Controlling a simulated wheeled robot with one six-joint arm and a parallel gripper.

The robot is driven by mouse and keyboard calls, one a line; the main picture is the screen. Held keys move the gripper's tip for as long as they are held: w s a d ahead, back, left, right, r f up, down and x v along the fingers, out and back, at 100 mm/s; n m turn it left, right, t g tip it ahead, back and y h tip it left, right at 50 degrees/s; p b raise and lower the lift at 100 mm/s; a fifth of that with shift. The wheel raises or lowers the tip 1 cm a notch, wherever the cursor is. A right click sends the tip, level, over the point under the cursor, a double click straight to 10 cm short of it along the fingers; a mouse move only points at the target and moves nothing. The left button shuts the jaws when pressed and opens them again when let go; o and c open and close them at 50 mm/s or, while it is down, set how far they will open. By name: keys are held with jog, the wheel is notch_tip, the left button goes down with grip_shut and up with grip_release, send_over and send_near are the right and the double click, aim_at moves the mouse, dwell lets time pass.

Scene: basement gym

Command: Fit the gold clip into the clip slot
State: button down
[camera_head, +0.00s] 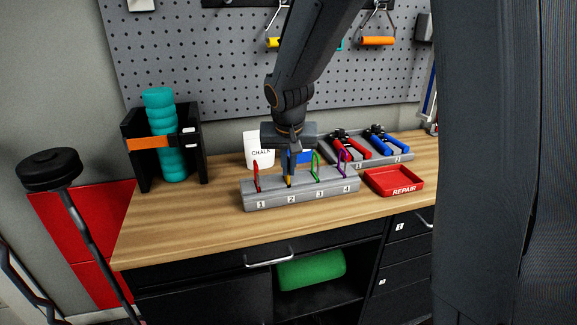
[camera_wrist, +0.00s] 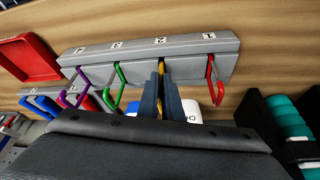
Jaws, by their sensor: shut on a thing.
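The grey clip rack (camera_head: 330,194) stands on the workbench, with places numbered 1 to 4. It also shows in the wrist view (camera_wrist: 195,53). A red clip (camera_head: 257,178) stands at place 1, a green clip (camera_head: 316,164) at 3 and a purple clip (camera_head: 345,160) at 4. My gripper (camera_head: 291,170) points down over place 2, shut on the gold clip (camera_head: 290,181). In the wrist view the gold clip (camera_wrist: 161,67) shows between the fingertips, at the rack's edge by number 2. The fingers hide most of it; I cannot tell how deep it sits.
A red REPAIR tray (camera_head: 394,182) lies right of the rack. Behind are a holder with red and blue hand grips (camera_head: 368,144) and a white chalk bag (camera_head: 259,150). A black stand with a teal roller (camera_head: 160,135) is at left. The bench front (camera_head: 190,222) is clear.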

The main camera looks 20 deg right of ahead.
jog(key=shift+f+b, duration=0.3)
jog(key=shift+f, duration=0.1)
jog(key=c, duration=1.9)
grip_release()
jog(key=shift+o, duration=0.2)
jog(key=b+v, duration=0.1)
jog(key=v, duration=0.6)
jog(key=shift+s+r, duration=0.2)
jog(key=shift+r, duration=0.15)
jog(key=shift+a, duration=0.1)
jog(key=shift+n+g, duration=0.7)
jog(key=shift+g, duration=0.2)
jog(key=s+f, duration=0.8)
jog(key=shift+s+d, duration=0.2)
jog(key=shift+d, duration=0.2)
jog(key=s+f+n+g+y, duration=0.1)
jog(key=s+f+g, duration=0.1)
jog(key=s+f, duration=0.5)
jog(key=s, duration=0.4)
jog(key=shift+n, duration=0.4)
